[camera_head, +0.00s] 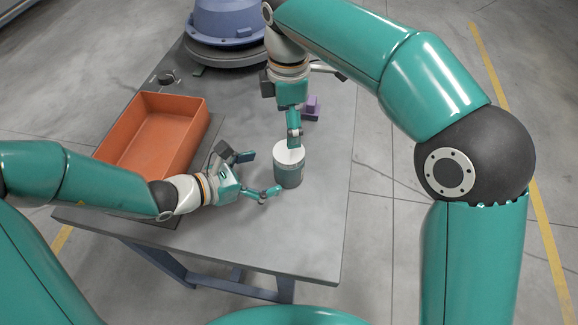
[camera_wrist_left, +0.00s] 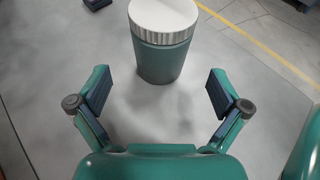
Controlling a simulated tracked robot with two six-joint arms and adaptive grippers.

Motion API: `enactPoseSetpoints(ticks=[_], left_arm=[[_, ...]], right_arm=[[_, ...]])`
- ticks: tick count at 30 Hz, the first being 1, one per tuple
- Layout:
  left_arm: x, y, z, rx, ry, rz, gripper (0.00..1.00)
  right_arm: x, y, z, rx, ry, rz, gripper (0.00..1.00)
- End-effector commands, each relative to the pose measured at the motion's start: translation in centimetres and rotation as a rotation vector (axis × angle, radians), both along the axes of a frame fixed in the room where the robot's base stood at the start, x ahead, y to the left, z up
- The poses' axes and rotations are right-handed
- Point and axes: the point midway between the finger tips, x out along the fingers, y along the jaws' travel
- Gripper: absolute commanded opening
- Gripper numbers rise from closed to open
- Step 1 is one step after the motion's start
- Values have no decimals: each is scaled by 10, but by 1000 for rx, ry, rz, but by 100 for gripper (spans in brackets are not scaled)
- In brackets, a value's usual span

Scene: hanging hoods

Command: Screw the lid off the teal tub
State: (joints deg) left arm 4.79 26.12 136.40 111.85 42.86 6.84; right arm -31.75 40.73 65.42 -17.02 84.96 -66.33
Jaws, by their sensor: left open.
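The teal tub (camera_head: 289,175) stands upright on the grey table, with a white lid (camera_head: 289,153) on top. In the left wrist view the tub (camera_wrist_left: 163,62) and its ribbed lid (camera_wrist_left: 163,30) are ahead, the lid's top cut off by the picture edge. My left gripper (camera_head: 262,175) is open and empty, left of the tub, its fingers spread towards the tub's sides but short of it. My right gripper (camera_head: 293,136) points down just over or behind the lid. Its fingers overlap in this view, so I cannot tell whether they are apart or touching the lid.
An orange crate (camera_head: 122,128) stands on the table at the left, behind my left arm. A purple block (camera_head: 312,104) lies behind the tub, near my right gripper. A blue-grey hood-like housing (camera_head: 226,22) stands at the back. The table's front part (camera_head: 280,240) is clear.

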Motion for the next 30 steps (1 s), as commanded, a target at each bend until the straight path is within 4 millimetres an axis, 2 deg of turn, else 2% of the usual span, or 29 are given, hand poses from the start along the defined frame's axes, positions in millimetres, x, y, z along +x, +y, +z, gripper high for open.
enactPoseSetpoints(ticks=[3, 12, 25, 30], left_arm=[[11, -21, -10, 0, 2, -6, 100], [34, -52, -26, 0, -1, -4, 100], [39, -59, -29, 0, 0, -1, 100], [39, -59, -29, 0, 0, -1, 73]], right_arm=[[0, -1, 0, 0, 0, -1, 92], [0, -1, 0, 0, 0, -2, 92], [0, -1, 0, 0, 0, -2, 92], [0, -1, 0, 0, 0, -2, 92]])
